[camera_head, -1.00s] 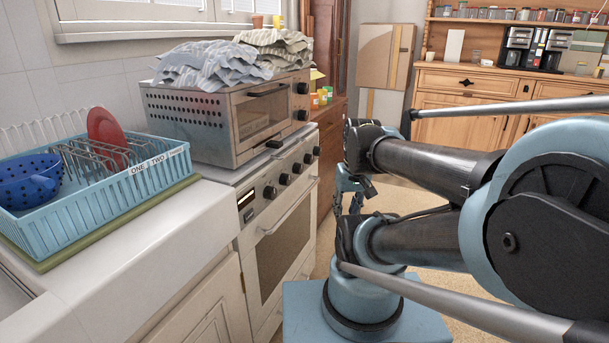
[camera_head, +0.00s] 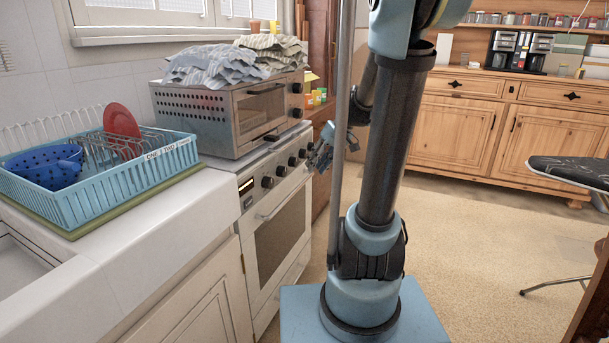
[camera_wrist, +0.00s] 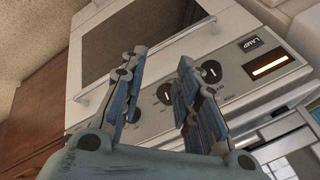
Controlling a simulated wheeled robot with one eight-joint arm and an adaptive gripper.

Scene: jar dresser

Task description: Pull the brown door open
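My gripper (camera_head: 318,157) is in front of the right part of the oven front, partly behind my arm in the head view. In the wrist view my gripper (camera_wrist: 160,62) has its two fingers spread with nothing between them. A reddish-brown cabinet front (camera_head: 321,190) stands just right of the oven, mostly hidden by my arm; brown wood (camera_wrist: 42,108) also shows at the left of the wrist view. The wooden dresser at the back has a left door (camera_head: 452,134) and a right door (camera_head: 549,150), both shut. I cannot tell which is the brown door.
The white oven (camera_head: 281,225) with knobs and a bar handle is close to my gripper. A toaster oven (camera_head: 205,118) with cloths stands on top. A blue dish rack (camera_head: 125,179) sits on the left counter. An ironing board (camera_head: 575,170) is at right. The floor (camera_head: 470,240) between is clear.

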